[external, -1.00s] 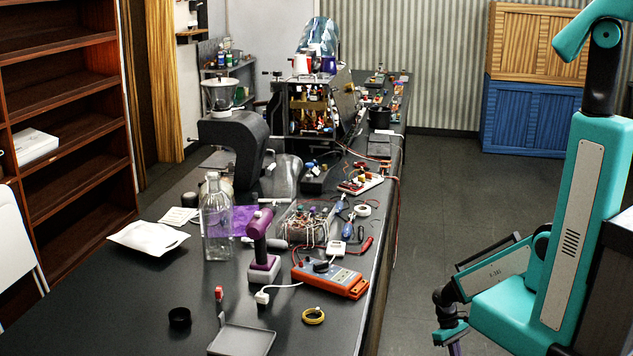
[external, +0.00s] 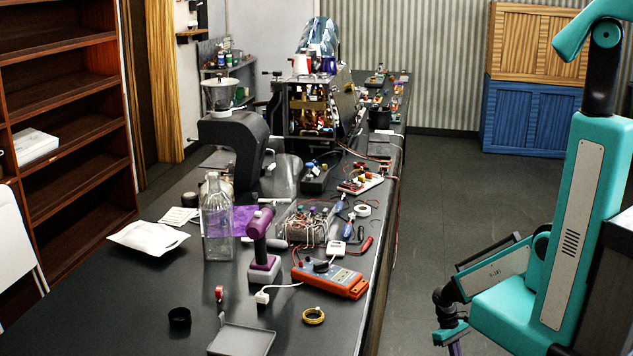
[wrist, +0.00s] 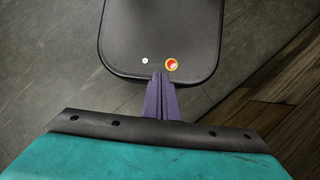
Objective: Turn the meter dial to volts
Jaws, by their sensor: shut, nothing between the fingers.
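The orange meter (external: 335,280) lies on the dark bench near its right edge in the external view. Its black dial (external: 321,266) shows on the top face; the dial's marks are too small to read. My gripper (wrist: 162,80) has purple fingers pressed together with nothing between them in the wrist view. In the external view my gripper (external: 455,347) hangs at the bottom edge, right of the bench and well apart from the meter, and is partly cut off. The meter is not in the wrist view.
Close around the meter are a purple and grey tool (external: 262,240), a yellow coil (external: 314,316), a clear bin of wires (external: 305,226) and a white cable. A tall glass bottle (external: 217,222) stands farther left. The floor (external: 450,190) right of the bench is clear.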

